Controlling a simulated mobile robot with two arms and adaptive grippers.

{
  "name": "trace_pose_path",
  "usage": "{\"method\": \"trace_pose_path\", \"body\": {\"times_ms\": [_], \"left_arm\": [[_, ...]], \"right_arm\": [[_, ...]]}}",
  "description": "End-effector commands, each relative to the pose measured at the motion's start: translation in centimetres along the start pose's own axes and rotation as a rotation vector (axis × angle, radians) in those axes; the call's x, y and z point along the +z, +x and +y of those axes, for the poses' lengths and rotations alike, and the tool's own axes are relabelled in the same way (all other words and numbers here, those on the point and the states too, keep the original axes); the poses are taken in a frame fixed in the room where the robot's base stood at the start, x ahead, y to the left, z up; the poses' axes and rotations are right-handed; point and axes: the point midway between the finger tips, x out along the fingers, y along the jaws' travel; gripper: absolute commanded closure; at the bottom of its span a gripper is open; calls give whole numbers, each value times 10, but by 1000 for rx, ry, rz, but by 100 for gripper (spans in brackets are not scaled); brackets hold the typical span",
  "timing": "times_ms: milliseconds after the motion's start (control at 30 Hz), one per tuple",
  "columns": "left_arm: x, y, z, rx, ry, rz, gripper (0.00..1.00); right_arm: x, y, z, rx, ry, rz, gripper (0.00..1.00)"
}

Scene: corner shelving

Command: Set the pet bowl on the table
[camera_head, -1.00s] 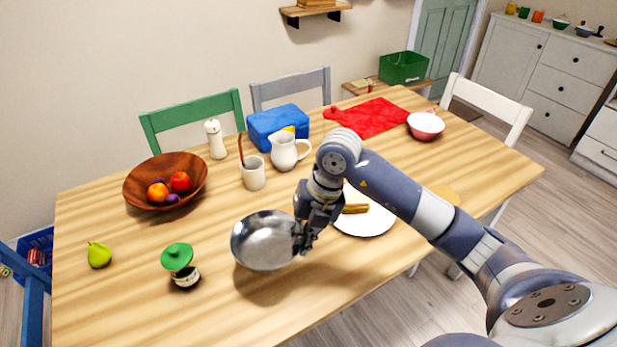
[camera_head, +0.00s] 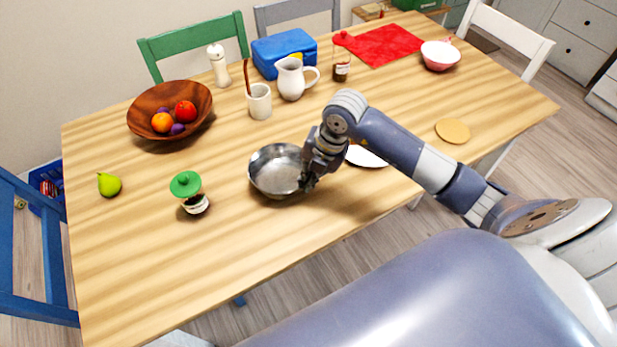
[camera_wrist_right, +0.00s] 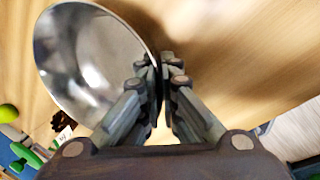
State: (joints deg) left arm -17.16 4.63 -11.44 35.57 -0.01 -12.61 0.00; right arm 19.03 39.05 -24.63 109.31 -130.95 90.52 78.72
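The pet bowl (camera_head: 273,172) is a shiny metal bowl, close to level over the front middle of the wooden table (camera_head: 240,240). I cannot tell whether its base touches the tabletop. My right gripper (camera_head: 308,184) is shut on the bowl's right rim. In the right wrist view the bowl (camera_wrist_right: 88,58) fills the upper left, tilted in the picture, with its rim between the fingers of the right gripper (camera_wrist_right: 162,80). The fingers hide part of the rim. My left gripper is not in view.
A green-lidded jar (camera_head: 188,192) stands left of the bowl, with a pear (camera_head: 110,185) farther left. A white plate (camera_head: 366,157) lies partly behind my right arm. A mug (camera_head: 260,103) and pitcher (camera_head: 291,80) stand behind. The table's front left is clear.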

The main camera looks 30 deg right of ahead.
Motion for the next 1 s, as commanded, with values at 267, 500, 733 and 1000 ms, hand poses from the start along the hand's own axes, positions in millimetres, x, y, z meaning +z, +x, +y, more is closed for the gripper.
{"method": "trace_pose_path", "body": {"times_ms": [267,500,733,1000], "left_arm": [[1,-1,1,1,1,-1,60],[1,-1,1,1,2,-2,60],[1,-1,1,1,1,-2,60],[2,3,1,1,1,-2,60]], "right_arm": [[0,13,-4,2,-1,-1,100],[0,14,-4,0,-1,0,75],[0,12,-4,0,-1,-1,75],[2,-27,-4,2,-3,-6,75]]}}
